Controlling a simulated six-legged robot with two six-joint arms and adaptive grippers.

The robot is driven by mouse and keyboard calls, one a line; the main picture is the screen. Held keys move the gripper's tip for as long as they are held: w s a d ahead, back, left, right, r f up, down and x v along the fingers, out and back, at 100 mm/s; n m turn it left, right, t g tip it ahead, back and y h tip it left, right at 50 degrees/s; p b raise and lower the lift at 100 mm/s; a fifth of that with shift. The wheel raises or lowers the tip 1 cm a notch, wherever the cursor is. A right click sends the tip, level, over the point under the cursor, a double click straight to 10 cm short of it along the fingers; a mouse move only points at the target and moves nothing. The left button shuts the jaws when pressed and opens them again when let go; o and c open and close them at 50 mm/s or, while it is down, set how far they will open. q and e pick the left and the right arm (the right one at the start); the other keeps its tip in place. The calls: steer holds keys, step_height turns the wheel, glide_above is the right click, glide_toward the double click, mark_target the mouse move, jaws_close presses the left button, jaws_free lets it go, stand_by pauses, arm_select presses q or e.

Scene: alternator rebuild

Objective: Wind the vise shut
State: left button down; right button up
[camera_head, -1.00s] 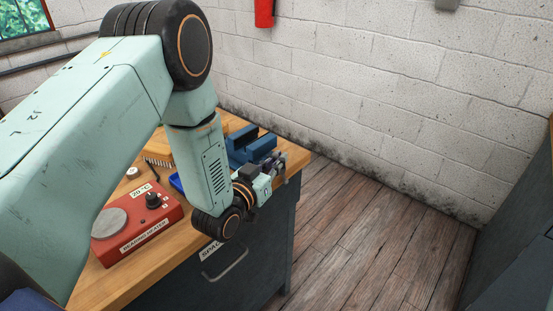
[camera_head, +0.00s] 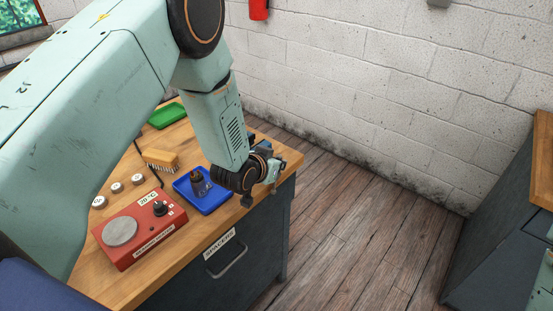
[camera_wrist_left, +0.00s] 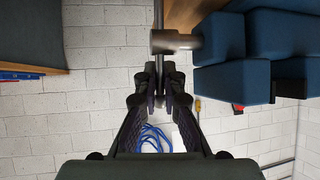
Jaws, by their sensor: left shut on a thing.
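The blue vise (camera_wrist_left: 250,45) fills the upper right of the left wrist view, with its grey screw head (camera_wrist_left: 174,41) sticking out to the left. A thin dark handle bar (camera_wrist_left: 158,18) runs up and down by the screw head. My left gripper (camera_wrist_left: 160,88) is shut on the handle bar, just below the screw head in that view. In the head view my left gripper (camera_head: 271,172) is at the right edge of the bench; my arm hides most or all of the vise there. I cannot tell how wide the jaws stand.
On the wooden bench (camera_head: 91,268) are a red heater (camera_head: 140,236), a blue tray (camera_head: 207,203) holding a dark part, a brush (camera_head: 161,160), a green tray (camera_head: 168,115) and several small round pieces. Open floor (camera_head: 350,220) lies right of the bench.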

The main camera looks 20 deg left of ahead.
arm_select(q)
steer(key=shift+w+r, duration=0.35)
steer(key=c, duration=1.6)
jaws_free()
steer(key=shift+o, duration=0.7)
steer(key=shift+s+f, duration=0.2)
steer(key=shift+s, duration=0.15)
steer(key=v, duration=1.1)
steer(key=shift+s+r, duration=0.25)
steer(key=shift+r, duration=0.1)
